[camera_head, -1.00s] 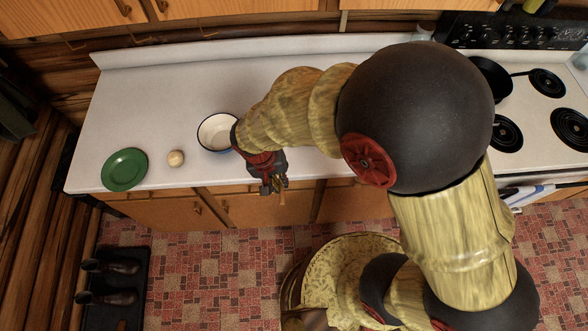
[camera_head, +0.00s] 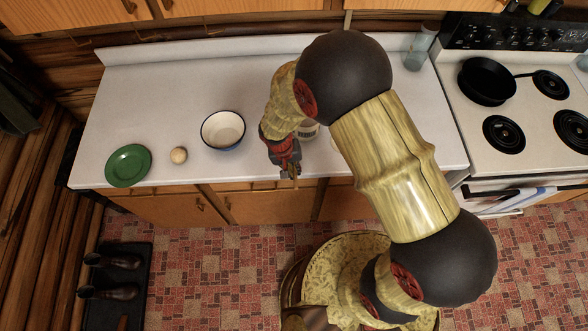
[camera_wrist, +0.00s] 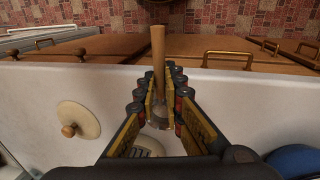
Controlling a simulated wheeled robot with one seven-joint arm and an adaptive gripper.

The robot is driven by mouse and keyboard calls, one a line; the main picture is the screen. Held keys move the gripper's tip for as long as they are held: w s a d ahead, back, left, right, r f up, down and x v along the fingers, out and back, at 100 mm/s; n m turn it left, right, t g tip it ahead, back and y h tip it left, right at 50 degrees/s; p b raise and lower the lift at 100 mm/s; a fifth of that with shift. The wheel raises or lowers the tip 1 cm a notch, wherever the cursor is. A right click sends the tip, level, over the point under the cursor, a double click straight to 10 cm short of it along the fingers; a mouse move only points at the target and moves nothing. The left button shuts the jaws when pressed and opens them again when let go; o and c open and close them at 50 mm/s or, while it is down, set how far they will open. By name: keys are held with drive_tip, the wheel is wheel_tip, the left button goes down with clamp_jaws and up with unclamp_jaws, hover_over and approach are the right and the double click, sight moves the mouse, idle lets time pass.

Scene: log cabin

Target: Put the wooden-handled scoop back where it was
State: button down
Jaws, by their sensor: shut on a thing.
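My gripper (camera_head: 290,168) is at the counter's front edge, to the right of the white bowl, in the head view. In the wrist view my gripper (camera_wrist: 161,108) is shut on the scoop (camera_wrist: 158,60). Its wooden handle sticks out toward the cabinet fronts. The scoop's metal part, between the fingers, is mostly hidden. A pale jar (camera_head: 309,130) with a dark label stands just behind the gripper, partly covered by my arm. A round lid with a wooden knob (camera_wrist: 80,120) lies on the counter at the left in the wrist view.
The blue-rimmed white bowl (camera_head: 223,130), a small pale ball (camera_head: 179,155) and a green plate (camera_head: 128,166) stand on the counter (camera_head: 150,90) to the left. The stove with a black pan (camera_head: 487,82) is at the right. A glass jar (camera_head: 419,48) stands at the back.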

drive_tip(key=shift+f, duration=0.15)
drive_tip(key=c, duration=2)
unclamp_jaws()
drive_tip(key=shift+o, duration=0.5)
wheel_tip(320, 180, up, 12)
drive_tip(key=a, duration=0.2)
drive_tip(key=shift+a, duration=0.15)
